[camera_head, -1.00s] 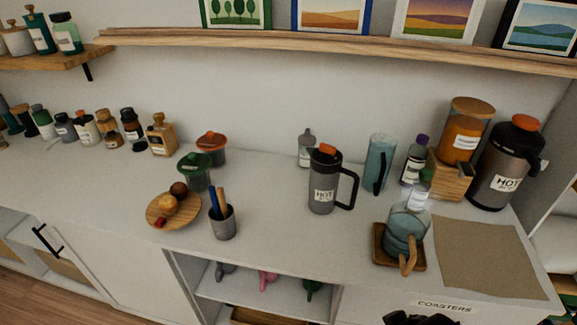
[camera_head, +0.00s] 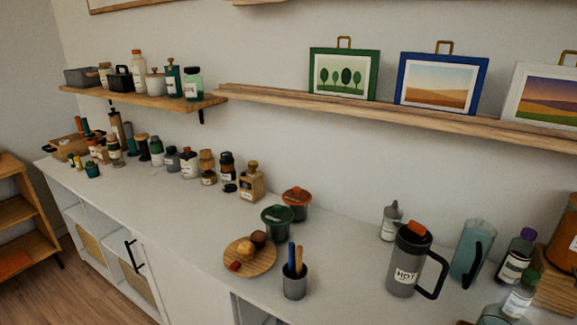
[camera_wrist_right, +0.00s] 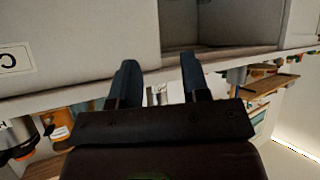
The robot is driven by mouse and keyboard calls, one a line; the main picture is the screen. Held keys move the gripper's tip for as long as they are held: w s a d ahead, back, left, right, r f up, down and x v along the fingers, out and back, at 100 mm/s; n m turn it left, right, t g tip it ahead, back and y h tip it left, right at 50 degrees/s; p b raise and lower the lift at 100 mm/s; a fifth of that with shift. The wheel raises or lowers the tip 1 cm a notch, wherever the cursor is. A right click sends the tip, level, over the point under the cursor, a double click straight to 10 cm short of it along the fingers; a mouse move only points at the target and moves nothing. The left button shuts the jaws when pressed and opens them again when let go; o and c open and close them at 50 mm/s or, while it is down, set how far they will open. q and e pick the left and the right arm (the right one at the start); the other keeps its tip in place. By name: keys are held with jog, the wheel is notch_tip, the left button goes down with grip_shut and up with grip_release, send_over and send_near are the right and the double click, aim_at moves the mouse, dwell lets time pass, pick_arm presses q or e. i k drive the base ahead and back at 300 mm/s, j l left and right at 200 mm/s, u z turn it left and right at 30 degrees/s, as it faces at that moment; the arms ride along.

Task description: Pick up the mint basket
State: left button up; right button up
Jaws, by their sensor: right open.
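I cannot make out a mint basket in either current view. My right gripper (camera_wrist_right: 160,82) shows in the right wrist view with its two dark fingers apart and nothing between them. It is near the white cabinet front (camera_wrist_right: 80,45), close to an open compartment (camera_wrist_right: 225,25). My left gripper is in neither current view.
The long white counter (camera_head: 345,235) carries a grey hot flask (camera_head: 405,265), a round wooden plate (camera_head: 262,262), a utensil cup (camera_head: 295,285), lidded pots and several bottles. A wooden shelf (camera_head: 260,97) with pictures runs above. Wooden shelving (camera_head: 22,215) stands at far left.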

aim_at(276, 216)
jog(key=i+j+z, duration=0.1)
jog(key=j, duration=0.2)
jog(key=i+j+z, duration=0.1)
jog(key=j, duration=0.2)
jog(key=i+j+z, duration=0.1)
jog(key=j, duration=0.2)
jog(key=i+j+z, duration=0.1)
jog(key=j, duration=0.25)
jog(key=i, duration=0.1)
